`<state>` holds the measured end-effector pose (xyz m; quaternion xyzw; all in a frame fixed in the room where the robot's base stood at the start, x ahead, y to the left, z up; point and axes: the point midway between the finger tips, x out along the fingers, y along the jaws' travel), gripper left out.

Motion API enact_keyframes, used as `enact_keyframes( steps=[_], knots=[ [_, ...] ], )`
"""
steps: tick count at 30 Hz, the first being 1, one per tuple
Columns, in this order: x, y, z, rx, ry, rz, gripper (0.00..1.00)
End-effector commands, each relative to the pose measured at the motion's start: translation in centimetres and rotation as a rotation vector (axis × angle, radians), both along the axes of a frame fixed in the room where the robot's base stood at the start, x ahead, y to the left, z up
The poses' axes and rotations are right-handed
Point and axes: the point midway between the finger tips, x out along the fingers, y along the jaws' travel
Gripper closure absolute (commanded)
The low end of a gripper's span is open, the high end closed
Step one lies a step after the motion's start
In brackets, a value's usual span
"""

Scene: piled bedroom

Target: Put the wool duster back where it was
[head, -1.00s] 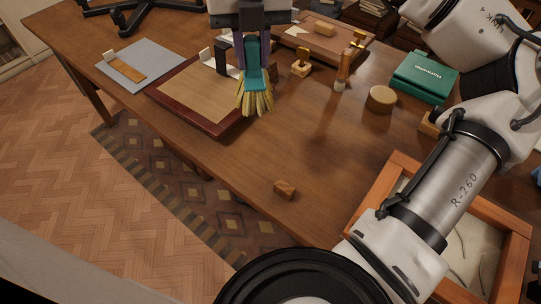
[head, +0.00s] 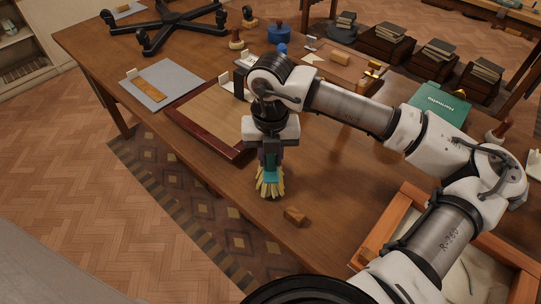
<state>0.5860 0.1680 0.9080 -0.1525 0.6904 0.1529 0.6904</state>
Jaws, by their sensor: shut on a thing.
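My gripper (head: 269,152) is shut on the wool duster (head: 270,182), which has a teal upper part and a yellowish fringe pointing down. The duster is over the table's front part, right of the framed tan board (head: 215,118). Its fringe is close to the table top; I cannot tell whether it touches. My arm hides part of the table behind the gripper.
A grey mat (head: 162,84) with a wooden piece lies left. A green book (head: 438,104) and an orange-wood tray (head: 400,207) are right. Bare table (head: 340,180) shows right of the duster.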

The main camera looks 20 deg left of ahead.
Motion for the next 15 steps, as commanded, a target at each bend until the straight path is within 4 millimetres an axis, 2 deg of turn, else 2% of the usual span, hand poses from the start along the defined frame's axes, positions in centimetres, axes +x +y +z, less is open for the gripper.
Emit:
enact_keyframes(
  steps=[3,15],
  knots=[
    [-0.05,0.01,-0.96,0.001,0.0,0.001,1.0],
    [-0.01,0.0,-1.48,0.0,-0.001,0.001,1.0]
  ],
)
